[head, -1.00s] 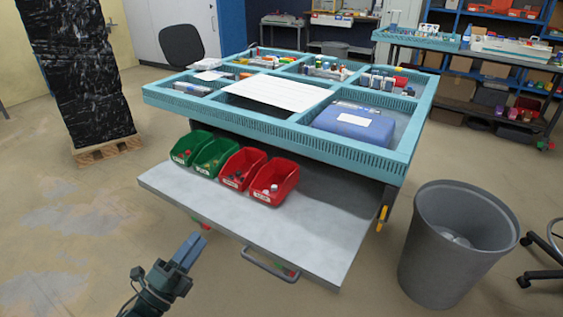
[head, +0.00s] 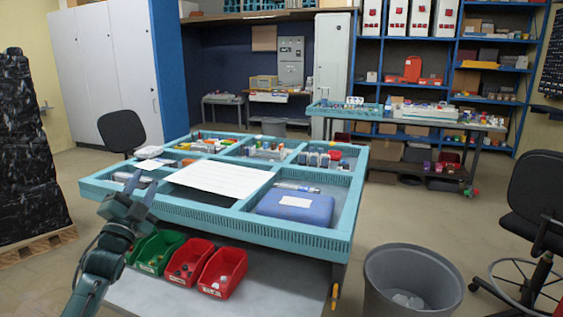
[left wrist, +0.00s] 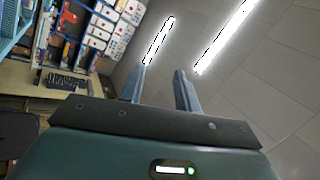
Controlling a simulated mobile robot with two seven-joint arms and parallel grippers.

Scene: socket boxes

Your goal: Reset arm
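My left gripper (head: 141,188) is raised at the left of the head view, in front of the near left part of the blue-green compartment table. Its fingers point up. In the left wrist view my left gripper (left wrist: 159,85) has its two fingers apart with nothing between them, and it faces the ceiling lights. My right gripper is not in view.
The blue-green table (head: 210,214) holds a blue case (head: 295,207) and small parts. Below its front edge, a red bin (head: 222,272) and a green bin (head: 160,252) stand with others on a grey shelf (head: 270,285). A grey trash can (head: 410,275) stands at right.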

